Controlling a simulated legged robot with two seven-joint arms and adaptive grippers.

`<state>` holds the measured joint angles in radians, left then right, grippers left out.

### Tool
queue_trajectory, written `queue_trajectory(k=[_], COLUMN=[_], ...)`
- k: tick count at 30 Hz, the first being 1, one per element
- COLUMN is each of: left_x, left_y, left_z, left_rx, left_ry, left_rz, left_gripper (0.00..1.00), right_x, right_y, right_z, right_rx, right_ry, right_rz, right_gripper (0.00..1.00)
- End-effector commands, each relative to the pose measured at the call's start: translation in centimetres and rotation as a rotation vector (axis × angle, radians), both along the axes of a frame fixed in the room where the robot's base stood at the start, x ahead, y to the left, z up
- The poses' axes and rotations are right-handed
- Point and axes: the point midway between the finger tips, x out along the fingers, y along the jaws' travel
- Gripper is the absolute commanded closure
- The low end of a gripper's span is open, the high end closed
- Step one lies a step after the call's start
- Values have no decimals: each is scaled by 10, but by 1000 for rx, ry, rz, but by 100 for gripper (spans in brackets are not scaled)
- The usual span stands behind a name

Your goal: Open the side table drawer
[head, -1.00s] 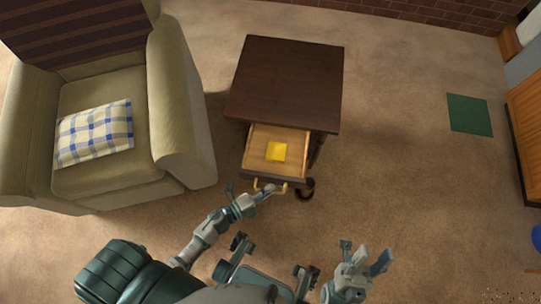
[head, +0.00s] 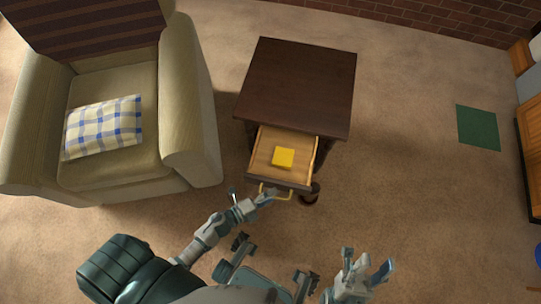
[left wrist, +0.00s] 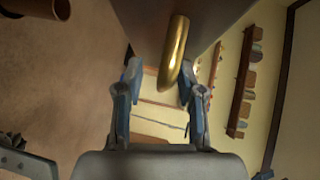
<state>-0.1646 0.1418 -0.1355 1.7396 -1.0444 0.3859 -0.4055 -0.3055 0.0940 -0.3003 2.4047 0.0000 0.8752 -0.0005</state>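The dark brown side table (head: 298,85) stands ahead of me in the head view. Its drawer (head: 268,155) is pulled well out, showing a light wood inside. The brass handle (head: 288,198) is on the drawer's front; it also shows large in the left wrist view (left wrist: 176,50). My left gripper (head: 265,197) is at the left part of the handle. In the left wrist view its fingers (left wrist: 160,80) are apart, with the handle's end between them, closer to the right finger. My right gripper (head: 368,260) is open and empty, over the floor to the right.
A beige armchair (head: 187,110) with a checked pillow (head: 104,128) stands left of the table. A green square (head: 478,128) lies on the carpet to the right. The carpet between table and right edge is mostly clear.

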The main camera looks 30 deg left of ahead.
Motion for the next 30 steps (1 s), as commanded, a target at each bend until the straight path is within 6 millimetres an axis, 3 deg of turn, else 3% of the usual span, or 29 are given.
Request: queue_trajectory(k=[18,30], left_x=[-94,-102], left_y=[57,63], left_z=[12,14], left_rx=[-2,-2], left_ry=[6,4], left_rz=[2,2], left_gripper=[62,62], right_x=[0,0], right_y=[0,0], right_z=[1,1], right_rx=[-2,-2], right_ry=[-2,-2], right_rz=[1,1], right_gripper=[60,60])
